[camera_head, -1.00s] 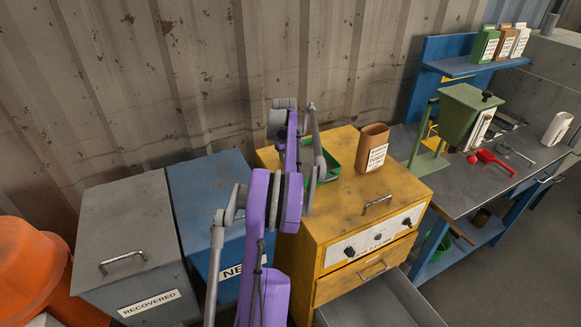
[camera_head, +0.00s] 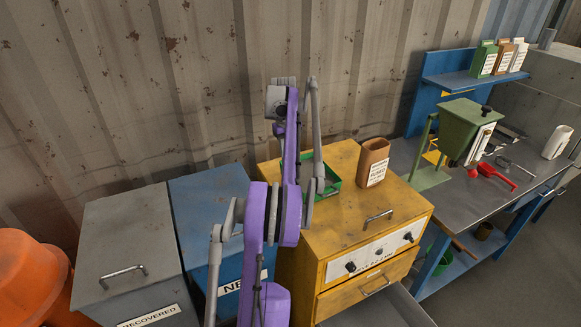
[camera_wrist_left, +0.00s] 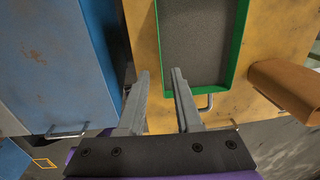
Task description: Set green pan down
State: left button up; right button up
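The green pan (camera_head: 333,184) sits on the left part of the yellow cabinet's top, partly hidden behind my purple left arm. In the left wrist view the pan (camera_wrist_left: 240,50) is rectangular with green walls and a grey speckled interior or fill, which I cannot tell apart. My left gripper (camera_wrist_left: 162,73) is open, with a clear gap between its fingers. The fingertips overlap the pan's left wall in that view; I cannot tell whether they touch it. In the head view the left fingers are hidden. My right gripper is not in view.
The yellow cabinet (camera_head: 350,225) also bears a brown labelled container (camera_head: 373,163) right of the pan. A blue bin (camera_head: 205,205) and a grey bin (camera_head: 125,240) stand left. A workbench (camera_head: 450,190) with a green hopper (camera_head: 466,125) and red scoop (camera_head: 495,174) stands right.

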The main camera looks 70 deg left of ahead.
pick_arm(q)
jog(key=w+d+n, duration=0.2)
jog(key=w+d, duration=0.3)
jog(key=d, duration=0.5)
jog(key=w+d+n+t+y, duration=0.1)
jog(key=w+d+n, duration=0.3)
jog(key=d, duration=0.6)
jog(key=w+d+n, duration=0.1)
jog(key=w+d, duration=0.6)
jog(key=d, duration=0.3)
jog(key=s+d+f+n+t, duration=0.1)
jog(key=s+d+f+n, duration=0.2)
jog(key=d, duration=0.6)
jog(key=s+d+f+n+t, duration=0.1)
jog(key=s+d+f+n, duration=0.2)
jog(key=d, duration=0.7)
jog(key=s+d+f+n+t+h, duration=0.1)
jog(key=s+d+f+n+t, duration=0.1)
jog(key=s+d+f, duration=0.4)
jog(key=d+n, duration=0.1)
jog(key=d, duration=0.3)
jog(key=shift+f+n, duration=0.15)
jog(key=shift+n, duration=0.25)
jog(key=shift+s, duration=0.1)
